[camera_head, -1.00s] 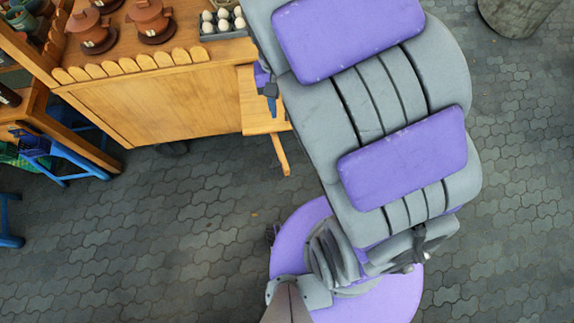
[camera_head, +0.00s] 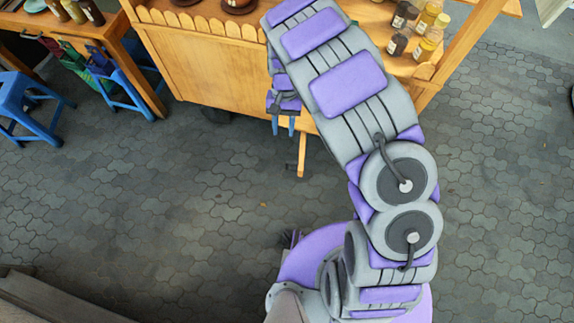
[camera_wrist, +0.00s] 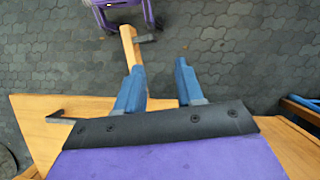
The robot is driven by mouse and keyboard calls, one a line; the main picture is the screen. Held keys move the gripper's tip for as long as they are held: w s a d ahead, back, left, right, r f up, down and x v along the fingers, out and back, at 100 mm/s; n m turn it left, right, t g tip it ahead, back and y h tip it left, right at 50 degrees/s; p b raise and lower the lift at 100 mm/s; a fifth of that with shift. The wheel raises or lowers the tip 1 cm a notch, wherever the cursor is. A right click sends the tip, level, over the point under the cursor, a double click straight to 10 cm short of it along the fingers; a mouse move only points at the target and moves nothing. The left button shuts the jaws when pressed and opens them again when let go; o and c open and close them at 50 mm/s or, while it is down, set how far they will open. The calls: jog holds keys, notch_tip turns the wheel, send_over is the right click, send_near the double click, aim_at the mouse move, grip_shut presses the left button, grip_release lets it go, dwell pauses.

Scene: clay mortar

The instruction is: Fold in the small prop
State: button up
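The small prop is a slim wooden bar (camera_head: 302,156) sticking out from the low front of the wooden cart in the head view. In the wrist view the prop (camera_wrist: 129,46) runs up the picture, just beyond the tip of my left-hand finger, with a dark piece near its far end. My gripper (camera_wrist: 157,76) has two blue fingers spread apart with only paving between them. In the head view my gripper (camera_head: 284,124) points down, just left of the prop. I cannot tell whether a finger touches it. My arm hides part of the cart front.
The wooden cart (camera_head: 205,70) has a scalloped edge, with several bottles (camera_head: 425,30) on its top right. Blue stools (camera_head: 30,105) and a side table (camera_head: 100,30) stand left. Grey paving (camera_head: 150,210) in front is clear.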

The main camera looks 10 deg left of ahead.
jog(key=b, duration=0.2)
send_near(287, 165)
notch_tip(287, 165, down, 2)
jog(key=d, duration=0.2)
jog(key=x, duration=0.3)
jog(key=a+x, duration=0.1)
jog(key=x, duration=0.1)
jog(key=a+b+x, duration=0.1)
jog(key=x, duration=0.2)
jog(key=shift+s+f, duration=0.3)
jog(key=shift+d, duration=0.4)
jog(key=shift+a+f, duration=0.1)
jog(key=shift+a, duration=0.5)
jog(key=c, duration=0.5)
jog(key=shift+d, duration=0.35)
grip_shut()
jog(key=shift+a, duration=0.2)
